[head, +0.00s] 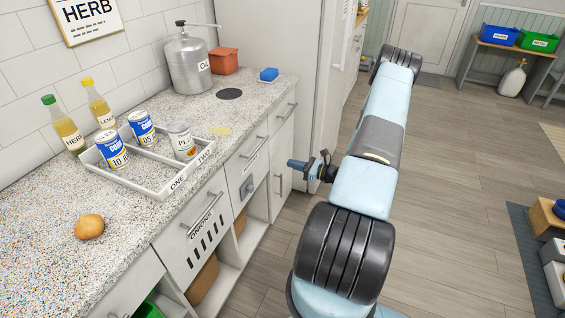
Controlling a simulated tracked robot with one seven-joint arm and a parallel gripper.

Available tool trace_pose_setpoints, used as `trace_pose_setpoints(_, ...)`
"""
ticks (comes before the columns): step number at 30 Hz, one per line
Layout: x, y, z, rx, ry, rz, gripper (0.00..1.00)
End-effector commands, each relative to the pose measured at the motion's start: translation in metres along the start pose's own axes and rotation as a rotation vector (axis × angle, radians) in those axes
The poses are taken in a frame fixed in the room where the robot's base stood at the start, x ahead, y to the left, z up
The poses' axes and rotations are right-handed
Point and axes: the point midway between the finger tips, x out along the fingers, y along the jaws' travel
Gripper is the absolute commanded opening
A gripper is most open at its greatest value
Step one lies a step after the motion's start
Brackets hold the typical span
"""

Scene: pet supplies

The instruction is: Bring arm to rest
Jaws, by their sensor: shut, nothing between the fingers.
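My arm rises from the bottom of the head view, to the right of the counter, and reaches a far joint near the top.
Open floor (460,170) lies right of my arm.

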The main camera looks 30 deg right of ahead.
Motion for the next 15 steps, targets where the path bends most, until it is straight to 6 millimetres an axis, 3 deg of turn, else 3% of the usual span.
trace_pose_setpoints(6, -0.018, -0.001, 0.000, 0.000, 0.000, -0.001, 0.00)
trace_pose_setpoints(15, -0.018, 0.000, 0.006, -0.012, 0.004, 0.016, 0.00)
